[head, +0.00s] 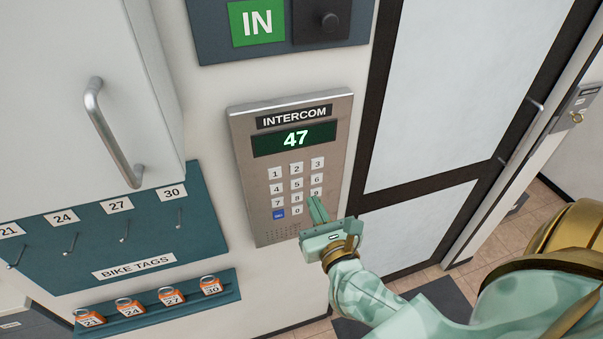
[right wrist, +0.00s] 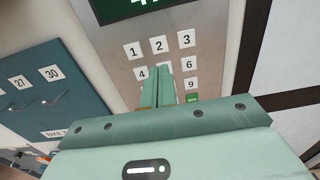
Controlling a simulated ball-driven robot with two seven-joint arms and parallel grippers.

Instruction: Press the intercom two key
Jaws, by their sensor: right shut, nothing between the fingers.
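The intercom (head: 245,170) is a grey metal panel on the white wall, with a green-lit display (head: 295,138) that reads 47. Its two key (head: 297,168) is a white key in the middle of the top row; it also shows uncovered in the right wrist view (right wrist: 159,45). My right gripper (head: 317,209) is shut and empty, in front of the lower right of the keypad. In the right wrist view its fingertips (right wrist: 161,80) appear just below the two key and hide the five key. I cannot tell whether they touch the panel. My left gripper is not in view.
A teal bike tags board (head: 70,245) with hooks and a ledge of orange tags (head: 170,297) is left of the intercom. A white cabinet with a handle (head: 113,135) juts out above it. A dark-framed door (head: 440,110) stands right of the intercom.

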